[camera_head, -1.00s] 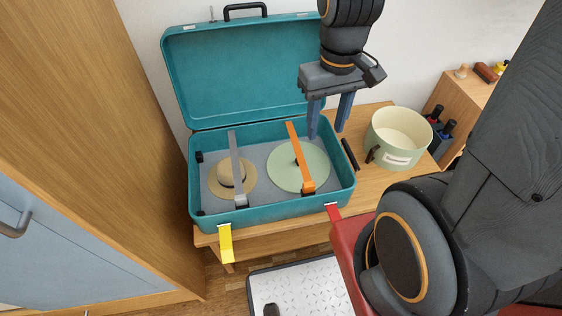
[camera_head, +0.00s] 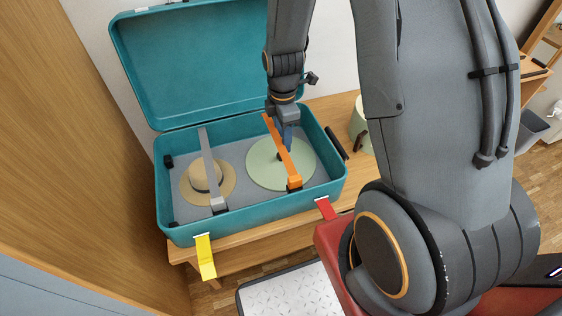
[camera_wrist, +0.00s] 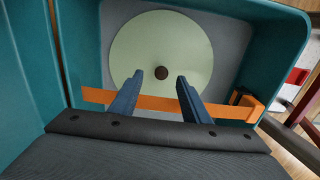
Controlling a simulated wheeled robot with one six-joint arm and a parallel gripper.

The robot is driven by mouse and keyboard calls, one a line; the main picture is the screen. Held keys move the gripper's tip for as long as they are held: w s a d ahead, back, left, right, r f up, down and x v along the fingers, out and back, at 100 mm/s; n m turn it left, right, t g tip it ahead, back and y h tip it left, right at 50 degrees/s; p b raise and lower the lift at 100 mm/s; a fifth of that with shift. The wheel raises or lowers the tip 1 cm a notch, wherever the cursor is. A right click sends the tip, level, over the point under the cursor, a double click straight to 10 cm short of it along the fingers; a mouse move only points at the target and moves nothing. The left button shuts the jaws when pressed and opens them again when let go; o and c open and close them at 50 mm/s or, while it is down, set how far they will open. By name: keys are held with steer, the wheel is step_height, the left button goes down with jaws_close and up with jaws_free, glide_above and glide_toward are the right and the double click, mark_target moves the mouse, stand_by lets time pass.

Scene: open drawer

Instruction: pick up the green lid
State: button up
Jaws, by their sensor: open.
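The green lid (camera_head: 264,168) is a flat pale green disc with a dark round knob, lying in the right half of the open teal suitcase (camera_head: 165,212). It also shows in the wrist view (camera_wrist: 140,50), with the knob (camera_wrist: 161,72) near its middle. An orange strap (camera_head: 283,152) runs across the lid. My gripper (camera_head: 284,146) is over the lid beside the strap. In the wrist view its two blue fingers (camera_wrist: 160,82) are apart, with the knob between and just beyond their tips. Nothing is held. The head view does not show whether the fingers touch anything.
A straw hat (camera_head: 206,175) under a grey strap (camera_head: 206,150) lies in the suitcase's left half. A pale green pot (camera_head: 358,123) stands right of the suitcase, partly hidden by my arm. The suitcase walls and raised suitcase lid (camera_head: 190,65) surround the space.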

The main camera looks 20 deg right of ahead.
mark_target(281, 154)
steer(key=f, duration=0.5)
steer(key=shift+s+a+f, duration=0.2)
steer(key=shift+a+f, duration=0.15)
steer(key=shift+f, duration=0.05)
steer(key=shift+c, duration=0.3)
jaws_close()
